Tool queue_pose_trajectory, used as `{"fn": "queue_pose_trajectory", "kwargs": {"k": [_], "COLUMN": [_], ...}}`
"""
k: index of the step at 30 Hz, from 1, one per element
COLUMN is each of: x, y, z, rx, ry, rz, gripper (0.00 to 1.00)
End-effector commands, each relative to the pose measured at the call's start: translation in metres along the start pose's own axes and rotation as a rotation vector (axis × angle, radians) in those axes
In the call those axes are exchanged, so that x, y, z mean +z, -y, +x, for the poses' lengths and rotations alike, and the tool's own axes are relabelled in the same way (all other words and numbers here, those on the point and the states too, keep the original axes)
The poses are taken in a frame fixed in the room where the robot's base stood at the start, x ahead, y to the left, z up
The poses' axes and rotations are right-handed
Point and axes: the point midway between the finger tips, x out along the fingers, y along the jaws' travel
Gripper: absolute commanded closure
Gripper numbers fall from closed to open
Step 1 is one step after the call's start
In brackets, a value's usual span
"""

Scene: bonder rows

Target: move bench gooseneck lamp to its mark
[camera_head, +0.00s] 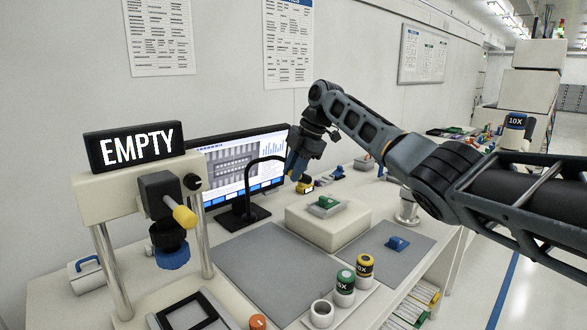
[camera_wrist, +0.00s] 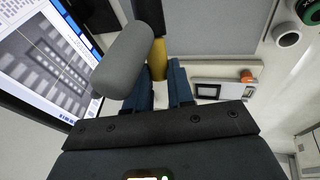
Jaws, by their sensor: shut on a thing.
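The bench gooseneck lamp (camera_head: 245,212) is black, with a flat base on the bench in front of the monitor and a thin neck arching right to my gripper (camera_head: 293,168). My gripper's blue fingers are closed at the end of that neck. In the wrist view, a yellow piece (camera_wrist: 157,60) sits between the fingertips of my gripper (camera_wrist: 165,82), beside a grey rounded cylinder (camera_wrist: 124,60); I take these as the lamp's head end. The base looks upright on or very near the bench. I cannot make out a mark for the lamp.
A monitor (camera_head: 240,160) stands behind the lamp. A microscope (camera_head: 158,193) with an EMPTY sign is at left. A grey mat (camera_head: 270,262) lies clear in front. A pale block (camera_head: 325,228) with a green part is right of it. Lens pots (camera_head: 344,287) stand at the front edge.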

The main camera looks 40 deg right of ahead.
Motion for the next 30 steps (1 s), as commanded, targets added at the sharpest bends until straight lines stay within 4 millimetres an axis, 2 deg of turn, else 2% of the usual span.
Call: {"fn": "queue_pose_trajectory", "kwargs": {"k": [2,3,10,20,30], "x": [0.0,0.0,0.0,0.0,0.001], "y": [0.0,0.0,0.0,0.0,0.0], "z": [-0.001,-0.001,0.0,-0.006,-0.057], "rx": [0.0,0.0,0.0,0.001,0.001], "ry": [0.001,0.001,0.001,0.001,0.002], "rz": [0.0,0.0,-0.001,-0.001,-0.001], "gripper": [1.0,0.74,0.52,0.52,0.52]}}
